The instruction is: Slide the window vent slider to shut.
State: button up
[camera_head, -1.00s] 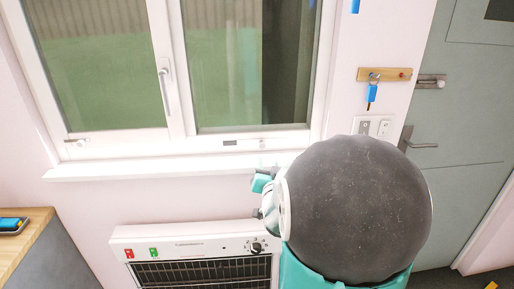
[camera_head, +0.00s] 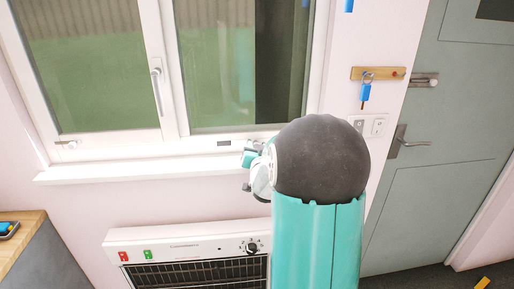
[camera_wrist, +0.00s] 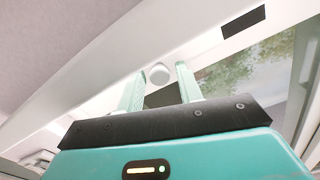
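The window vent slider is on the lower frame of the right window pane. Its round white knob (camera_wrist: 158,74) shows in the wrist view between the tips of my gripper (camera_wrist: 160,71), with a gap on each side. My gripper is open, its two teal fingers apart. A dark vent slot (camera_wrist: 243,21) shows to the upper right there. In the head view the dark slot (camera_head: 224,143) is left of my gripper (camera_head: 247,160), which is up at the sill; my arm and gripper hide the knob there. How deep the knob sits between the fingers is unclear.
The window sill (camera_head: 120,171) runs below the frame. A heater (camera_head: 185,245) is on the wall beneath. A window handle (camera_head: 157,90) is left of my gripper. A key rack (camera_head: 380,73), switches (camera_head: 368,126) and a grey door (camera_head: 430,190) are at right.

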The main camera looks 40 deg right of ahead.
aim_at(239, 142)
grip_shut()
jog(key=shift+w+a, duration=0.5)
jog(key=shift+a, duration=0.25)
jog(key=shift+w+a, duration=0.5)
jog(key=shift+a, duration=0.3)
jog(key=shift+w+a, duration=0.5)
jog(key=shift+a, duration=0.25)
jog(key=shift+o, duration=1.3)
grip_release()
jog(key=shift+a, duration=0.1)
jog(key=shift+s, duration=0.1)
jog(key=v, duration=1.3)
jog(key=shift+s+a, duration=0.2)
jog(key=shift+s, duration=0.05)
